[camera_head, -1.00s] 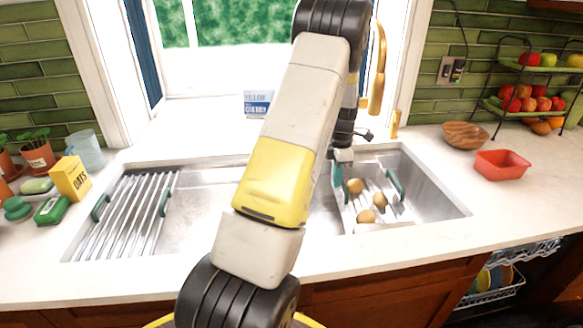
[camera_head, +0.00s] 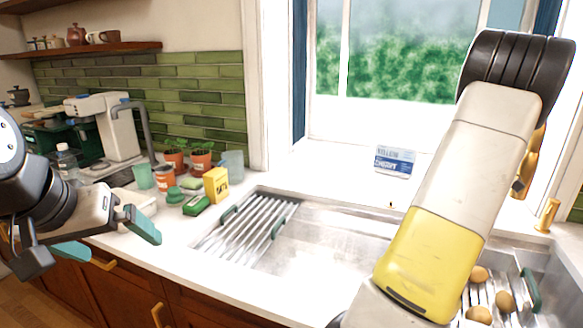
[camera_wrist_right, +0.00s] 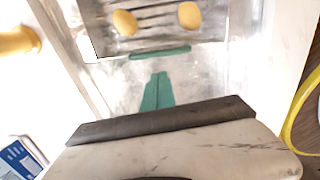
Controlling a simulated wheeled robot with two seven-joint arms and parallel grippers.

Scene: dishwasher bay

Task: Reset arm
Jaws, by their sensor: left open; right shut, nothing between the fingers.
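My left gripper (camera_head: 110,238) is in the head view at the left, with its two teal fingers spread wide and nothing between them. It hangs in front of the counter's front edge, left of the sink. My right arm, white with a yellow band, rises across the right side of the head view and hides part of the sink. Its gripper is hidden there. In the right wrist view my right gripper (camera_wrist_right: 157,92) has its teal fingers together and empty, above the sink, with a rack of round yellow-brown items beyond.
The sink (camera_head: 330,245) holds a metal drying rack (camera_head: 248,228) on its left. A yellow box (camera_head: 216,185), a green packet (camera_head: 196,205), potted plants (camera_head: 200,158) and cups stand left of it. A gold faucet (camera_head: 530,165) stands behind my right arm. A blue-white box (camera_head: 394,161) is on the sill.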

